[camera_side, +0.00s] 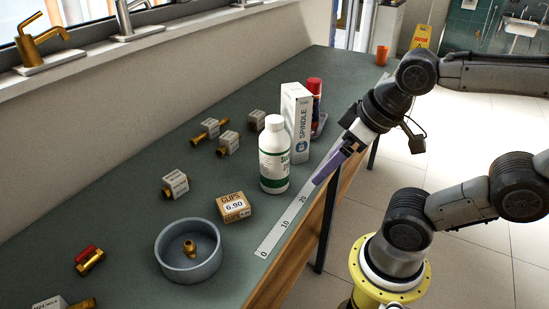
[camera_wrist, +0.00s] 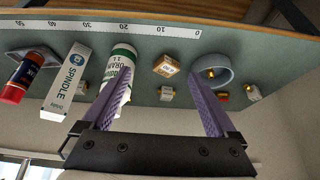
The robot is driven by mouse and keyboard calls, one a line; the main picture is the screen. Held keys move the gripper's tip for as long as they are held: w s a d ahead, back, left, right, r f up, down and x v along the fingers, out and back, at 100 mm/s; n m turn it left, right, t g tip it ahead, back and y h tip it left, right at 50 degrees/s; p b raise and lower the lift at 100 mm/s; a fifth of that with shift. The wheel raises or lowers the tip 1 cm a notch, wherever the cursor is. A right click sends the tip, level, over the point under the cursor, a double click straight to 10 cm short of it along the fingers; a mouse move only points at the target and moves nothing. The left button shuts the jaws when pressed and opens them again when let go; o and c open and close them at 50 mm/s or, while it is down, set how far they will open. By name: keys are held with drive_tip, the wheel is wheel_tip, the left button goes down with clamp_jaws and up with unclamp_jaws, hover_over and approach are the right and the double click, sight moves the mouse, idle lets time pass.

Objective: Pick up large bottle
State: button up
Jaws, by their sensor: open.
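The large bottle (camera_side: 274,157) is white with a green and white label and stands upright on the green bench top. In the wrist view the bottle (camera_wrist: 121,68) appears upside down, just beside the left finger, which overlaps its edge. My gripper (camera_side: 318,182) has purple fingers and hangs over the bench's front edge, to the right of the bottle and apart from it. In the wrist view my gripper (camera_wrist: 159,85) is open, with nothing between its fingers.
A white SPINDLE box (camera_side: 297,119) stands close behind the bottle, with a red-capped can (camera_side: 315,98) beyond it. A CLIPS box (camera_side: 234,207) and a grey bowl (camera_side: 188,266) holding a brass fitting are nearer the camera. A ruler strip (camera_side: 283,225) runs along the front edge. Tagged brass fittings (camera_side: 176,184) lie left.

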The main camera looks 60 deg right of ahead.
drive_tip(key=w+d+r+m+g, duration=0.45)
drive_tip(key=w+r+m, duration=0.8)
drive_tip(key=m, duration=0.65)
drive_tip(key=m+g, duration=0.1)
drive_tip(key=m, duration=0.1)
hover_over(274, 118)
drive_tip(key=f, duration=0.5)
drive_tip(key=s+f, duration=0.1)
drive_tip(key=f, duration=0.2)
drive_tip(key=shift+f, duration=0.1)
drive_tip(key=shift+w+f, duration=0.2)
drive_tip(key=shift+f, duration=1.35)
drive_tip(key=shift+w+f, duration=0.15)
drive_tip(key=shift+f, duration=1.4)
clamp_jaws()
drive_tip(key=shift+r, duration=0.1)
